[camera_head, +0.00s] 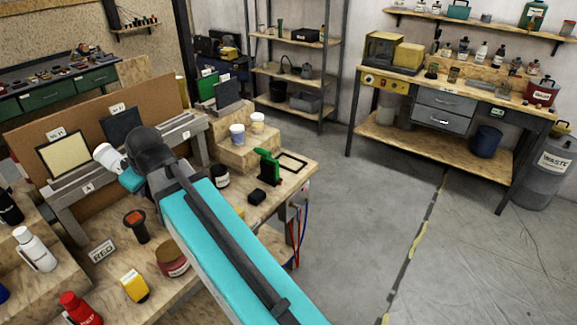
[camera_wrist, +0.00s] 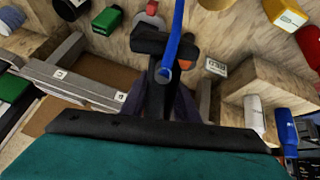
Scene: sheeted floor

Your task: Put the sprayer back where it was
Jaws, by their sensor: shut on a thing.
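I take this piece to be part of the sprayer; the rest of the held thing is not clear. In the head view my arm hides the fingers and whatever they hold. The gripper is over the wooden workbench (camera_head: 292,196). An orange-topped black tool (camera_head: 135,222) stands on the bench beside my arm, and a green-and-black tool (camera_head: 268,167) stands near the bench's right end.
Labelled panels stand along the back, a tan one (camera_head: 62,155) and a dark one (camera_head: 122,126). Two cups (camera_head: 237,134) stand on a wooden step. Open floor (camera_head: 370,220) lies right.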

